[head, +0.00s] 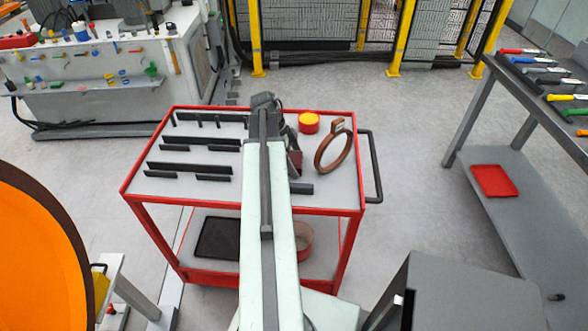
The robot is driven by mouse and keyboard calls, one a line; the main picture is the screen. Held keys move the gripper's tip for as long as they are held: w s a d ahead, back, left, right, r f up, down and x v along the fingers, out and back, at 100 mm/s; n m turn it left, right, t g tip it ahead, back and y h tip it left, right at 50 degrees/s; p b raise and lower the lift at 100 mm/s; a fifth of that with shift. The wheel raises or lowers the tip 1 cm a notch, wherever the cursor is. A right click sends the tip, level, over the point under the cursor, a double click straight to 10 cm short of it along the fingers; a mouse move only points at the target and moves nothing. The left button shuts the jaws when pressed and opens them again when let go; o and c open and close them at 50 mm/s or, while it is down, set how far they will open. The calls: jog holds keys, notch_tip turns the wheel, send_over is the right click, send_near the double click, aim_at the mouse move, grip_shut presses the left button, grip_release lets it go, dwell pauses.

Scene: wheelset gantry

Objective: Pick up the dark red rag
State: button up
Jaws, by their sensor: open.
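A dark red patch (294,160), which may be the rag, shows on the top of the red-framed cart (205,190), just right of my arm. My arm hides its left side, so I cannot tell its full shape. My gripper (266,102) is at the far end of my arm, over the back middle of the cart top. It is open. The fingers are small and dark, and I cannot tell whether they touch anything.
On the cart top, a brown ring (333,152) stands at right, with a red and yellow round tin (309,122) behind it. Dark slotted strips (188,169) fill the left. A workbench (540,90) with tools stands right. Grey floor (412,165) is clear between.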

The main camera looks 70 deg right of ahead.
jog(key=shift+r, duration=0.1)
jog(key=c, duration=1.1)
notch_tip(320, 180, up, 10)
jog(key=p, duration=1)
jog(key=o, duration=0.7)
jog(key=shift+r, duration=0.1)
jog(key=c, duration=0.5)
notch_tip(320, 180, up, 19)
jog(key=n+p, duration=0.2)
jog(key=p, duration=1.8)
send_over(294, 158)
jog(key=w, duration=0.4)
jog(key=shift+w+d+r+n+h, duration=0.15)
jog(key=shift+w+r+n+h, duration=0.15)
jog(key=shift+w+h, duration=0.15)
